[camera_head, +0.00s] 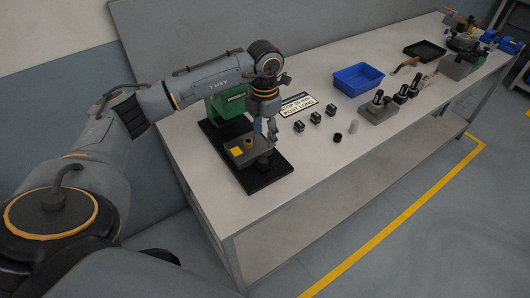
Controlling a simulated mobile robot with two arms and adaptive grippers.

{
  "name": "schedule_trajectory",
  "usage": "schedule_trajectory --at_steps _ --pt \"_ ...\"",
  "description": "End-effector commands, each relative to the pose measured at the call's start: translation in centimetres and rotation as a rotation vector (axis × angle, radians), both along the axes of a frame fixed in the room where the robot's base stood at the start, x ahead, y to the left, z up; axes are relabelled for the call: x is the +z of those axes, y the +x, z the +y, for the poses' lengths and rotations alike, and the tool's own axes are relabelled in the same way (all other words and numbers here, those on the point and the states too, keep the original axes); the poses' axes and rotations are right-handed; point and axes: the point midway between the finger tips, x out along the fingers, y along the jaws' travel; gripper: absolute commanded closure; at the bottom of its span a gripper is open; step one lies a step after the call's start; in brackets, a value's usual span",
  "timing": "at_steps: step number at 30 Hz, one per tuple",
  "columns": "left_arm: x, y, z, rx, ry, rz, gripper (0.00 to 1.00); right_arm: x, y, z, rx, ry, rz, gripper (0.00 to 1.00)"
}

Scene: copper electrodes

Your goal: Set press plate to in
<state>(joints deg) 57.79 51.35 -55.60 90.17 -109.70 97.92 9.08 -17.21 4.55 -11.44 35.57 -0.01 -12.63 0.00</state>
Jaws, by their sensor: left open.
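The green press (232,104) stands on a black base (265,180) at the near left end of the workbench. A grey press plate (238,160) sits at the front of the press, with a yellow square and a small brass-coloured round piece on it. My left gripper (266,139) points down over the right side of the plate. It is open, with nothing seen between its fingers. I cannot tell whether a fingertip touches the plate. My left wrist hides part of the press. My right gripper is out of view.
A sign (298,105) lies behind several small dark blocks. A dark cylinder (338,137) and a pale one stand near them. A blue bin (358,79), a grey tool holder (378,111) and a black tray (425,50) stand farther right. The bench's front edge is bare.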

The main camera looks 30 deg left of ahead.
Motion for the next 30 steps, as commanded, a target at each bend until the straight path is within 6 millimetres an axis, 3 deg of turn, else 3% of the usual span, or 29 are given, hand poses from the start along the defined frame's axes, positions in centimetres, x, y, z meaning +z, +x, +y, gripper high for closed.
schedule_trajectory --at_steps 6,12,18,26,30 --pt "-4.6 -0.1 -0.1 0.0 -0.001 0.005 0.49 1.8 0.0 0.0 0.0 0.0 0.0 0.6" --pt "-7.9 -0.1 -0.1 0.0 -0.002 0.002 0.49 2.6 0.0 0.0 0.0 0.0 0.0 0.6" --pt "-9.3 0.0 0.0 -0.001 -0.002 0.0 0.49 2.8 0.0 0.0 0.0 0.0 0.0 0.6" --pt "-9.5 0.0 -0.1 -0.002 -0.002 -0.001 0.49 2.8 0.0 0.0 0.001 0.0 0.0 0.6" --pt "-9.4 0.0 -0.1 -0.002 -0.003 -0.001 0.73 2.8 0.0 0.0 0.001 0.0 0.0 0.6"
